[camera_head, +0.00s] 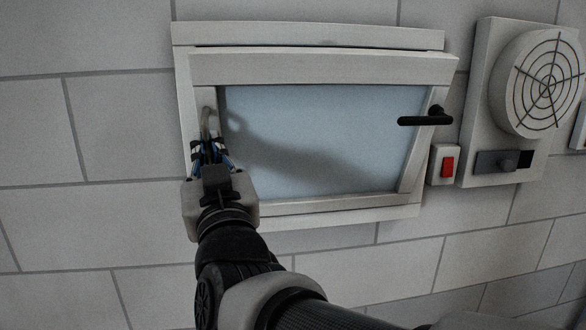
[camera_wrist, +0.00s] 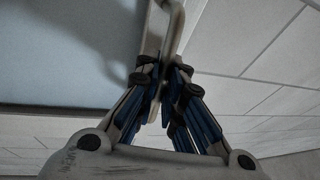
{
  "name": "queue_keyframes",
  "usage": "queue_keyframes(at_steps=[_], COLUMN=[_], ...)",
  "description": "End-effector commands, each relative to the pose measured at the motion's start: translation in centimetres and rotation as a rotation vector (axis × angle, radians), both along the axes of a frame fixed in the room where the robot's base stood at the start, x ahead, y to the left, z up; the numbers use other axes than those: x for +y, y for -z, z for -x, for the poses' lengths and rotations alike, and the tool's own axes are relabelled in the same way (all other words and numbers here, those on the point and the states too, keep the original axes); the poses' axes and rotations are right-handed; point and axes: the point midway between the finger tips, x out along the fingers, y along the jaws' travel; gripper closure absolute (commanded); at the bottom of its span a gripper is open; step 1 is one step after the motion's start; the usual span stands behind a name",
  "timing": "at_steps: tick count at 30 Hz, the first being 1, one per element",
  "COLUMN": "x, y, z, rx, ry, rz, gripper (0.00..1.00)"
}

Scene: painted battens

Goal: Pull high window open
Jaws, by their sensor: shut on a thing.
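The high window has a pale frame (camera_head: 310,36) set in the wall. Its sash (camera_head: 325,69) stands out from the frame at the top, tilted toward me, with its lower edge close to the frame. The pane (camera_head: 330,125) is pale blue-grey. A curved metal pull handle (camera_head: 209,122) is on the sash's left side, and it also shows in the wrist view (camera_wrist: 176,28). My gripper (camera_head: 210,152) is shut on the lower part of this handle, its fingers (camera_wrist: 162,80) on both sides of it. A black lever (camera_head: 425,120) sticks out at the sash's right side.
Right of the window are a red switch (camera_head: 448,166) in a pale box and a round fan grille (camera_head: 540,83) on a panel with a dark slider (camera_head: 497,161) below. The block wall (camera_head: 110,130) left of the window is bare.

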Motion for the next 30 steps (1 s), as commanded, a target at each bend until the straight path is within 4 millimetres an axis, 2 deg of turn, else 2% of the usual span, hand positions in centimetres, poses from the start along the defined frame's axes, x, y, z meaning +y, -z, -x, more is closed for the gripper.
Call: queue_keyframes(at_steps=[1,3,21,22,30], x=[0.0,0.0,-0.3,-0.3,-0.3], y=[1.3,1.5,1.3,1.3,1.1], z=[0.3,0.6,1.4,1.4,1.4], rx=[-0.007,-0.026,-0.071,-0.072,-0.075], ry=[-0.002,-0.003,-0.001,-0.001,0.000], rz=[0.001,-0.003,-0.014,-0.014,-0.017], gripper=[1.00,1.00,1.00,0.89,0.71])
